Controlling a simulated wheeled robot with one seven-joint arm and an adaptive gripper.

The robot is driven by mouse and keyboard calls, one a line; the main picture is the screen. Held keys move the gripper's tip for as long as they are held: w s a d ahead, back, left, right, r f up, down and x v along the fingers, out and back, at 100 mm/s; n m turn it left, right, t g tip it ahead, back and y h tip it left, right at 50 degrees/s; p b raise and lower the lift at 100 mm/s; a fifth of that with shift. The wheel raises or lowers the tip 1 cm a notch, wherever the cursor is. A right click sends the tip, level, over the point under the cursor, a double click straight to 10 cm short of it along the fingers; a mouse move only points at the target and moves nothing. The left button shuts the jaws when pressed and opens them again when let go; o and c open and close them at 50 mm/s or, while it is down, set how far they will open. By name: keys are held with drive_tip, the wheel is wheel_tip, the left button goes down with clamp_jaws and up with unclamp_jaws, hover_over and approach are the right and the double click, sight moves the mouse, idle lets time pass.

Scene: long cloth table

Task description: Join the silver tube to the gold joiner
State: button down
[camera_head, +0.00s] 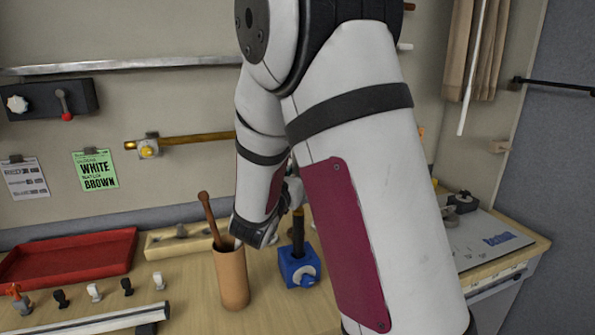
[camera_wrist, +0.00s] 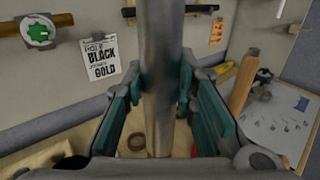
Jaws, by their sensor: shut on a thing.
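My gripper (camera_wrist: 163,98) is shut on the silver tube (camera_wrist: 163,40), its teal pads on both sides. The tube runs upright through the wrist view, its top end out of frame. In the head view my arm hides most of the gripper and I cannot make out the held tube. I cannot identify the gold joiner for certain. A brass-coloured tube (camera_head: 196,138) with a yellow-and-white fitting (camera_head: 148,149) is mounted on the wall. A wall sign in the wrist view (camera_wrist: 102,60) reads "BLACK" and "GOLD".
A blue clamp block (camera_head: 297,270) holds a dark upright piece (camera_head: 298,228). Left of it stands a tan cup (camera_head: 231,280) with a brown stick. A red tray (camera_head: 70,258), small fittings (camera_head: 94,292) and a pale bar (camera_head: 95,324) occupy the table's left.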

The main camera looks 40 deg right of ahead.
drive_tip(key=shift+f+b, duration=0.5)
drive_tip(key=shift+f, duration=0.5)
drive_tip(key=c, duration=1.2)
unclamp_jaws()
drive_tip(key=shift+a, duration=0.15)
drive_tip(key=v, duration=1.2)
